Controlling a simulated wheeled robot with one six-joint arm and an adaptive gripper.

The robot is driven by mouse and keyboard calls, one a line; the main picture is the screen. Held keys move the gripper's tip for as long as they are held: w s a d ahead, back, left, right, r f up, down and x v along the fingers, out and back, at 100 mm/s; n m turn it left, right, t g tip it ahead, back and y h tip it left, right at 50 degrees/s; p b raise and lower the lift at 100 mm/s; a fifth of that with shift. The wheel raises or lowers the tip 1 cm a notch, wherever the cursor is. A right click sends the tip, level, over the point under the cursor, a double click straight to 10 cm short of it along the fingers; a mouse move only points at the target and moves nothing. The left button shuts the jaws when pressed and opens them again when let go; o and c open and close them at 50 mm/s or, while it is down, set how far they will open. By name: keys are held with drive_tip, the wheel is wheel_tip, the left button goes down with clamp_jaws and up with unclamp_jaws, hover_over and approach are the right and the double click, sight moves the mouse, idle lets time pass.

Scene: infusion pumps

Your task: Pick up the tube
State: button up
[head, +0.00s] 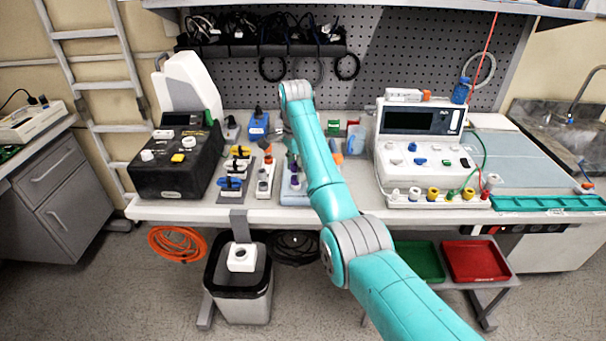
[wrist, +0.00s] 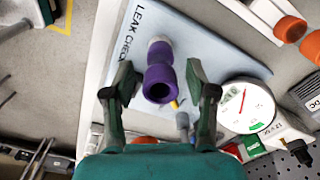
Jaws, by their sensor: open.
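In the wrist view a purple tube (wrist: 159,78), with a round dark opening facing the camera and a pale far end, is over a light blue mat (wrist: 208,48) marked "LEAK CHECK". My gripper (wrist: 158,66) is open, with one dark finger on each side of the tube. Gaps show between the fingers and the tube; I cannot tell their depth difference. In the head view my arm hides most of the gripper and the tube; a small purple piece (head: 293,183) shows left of the arm on the bench.
In the wrist view a white round gauge (wrist: 245,105) lies right of the tube, and orange-ended fittings (wrist: 290,28) at upper right. In the head view a black device (head: 175,165) and a white pump unit (head: 425,160) flank the crowded bench. A bin (head: 240,295) stands below.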

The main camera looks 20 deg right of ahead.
drive_tip(key=shift+a+f, duration=0.1)
drive_tip(key=shift+f, duration=0.45)
drive_tip(key=c, duration=1)
drive_tip(key=shift+c, duration=0.2)
